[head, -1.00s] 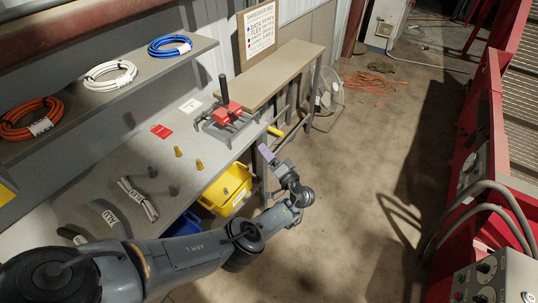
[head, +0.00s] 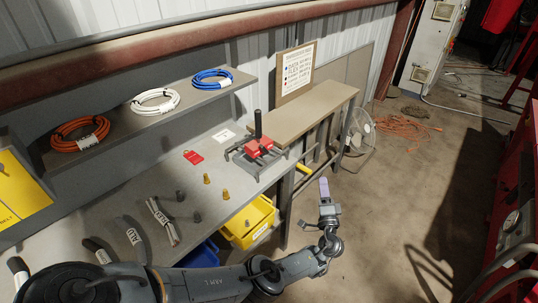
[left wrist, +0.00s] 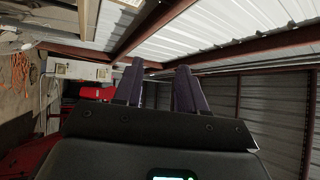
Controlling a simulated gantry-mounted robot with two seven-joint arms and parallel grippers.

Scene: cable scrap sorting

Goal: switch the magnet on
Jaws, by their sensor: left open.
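My left gripper (head: 324,188) is raised in front of the workbench's right end, over the floor side, with purple fingers pointing up in the head view. In the left wrist view its two fingers (left wrist: 160,80) stand apart with nothing between them. I cannot pick out a magnet for certain. A grey control panel (head: 514,222) with a round knob shows at the right edge, on red machinery, well apart from my gripper. Its switch markings are too small to read. My right gripper is not in view.
A yellow bin (head: 246,222) and a blue bin (head: 203,256) sit below. Cable coils lie on the shelf (head: 120,122). Floor between bench and red machinery is mostly clear.

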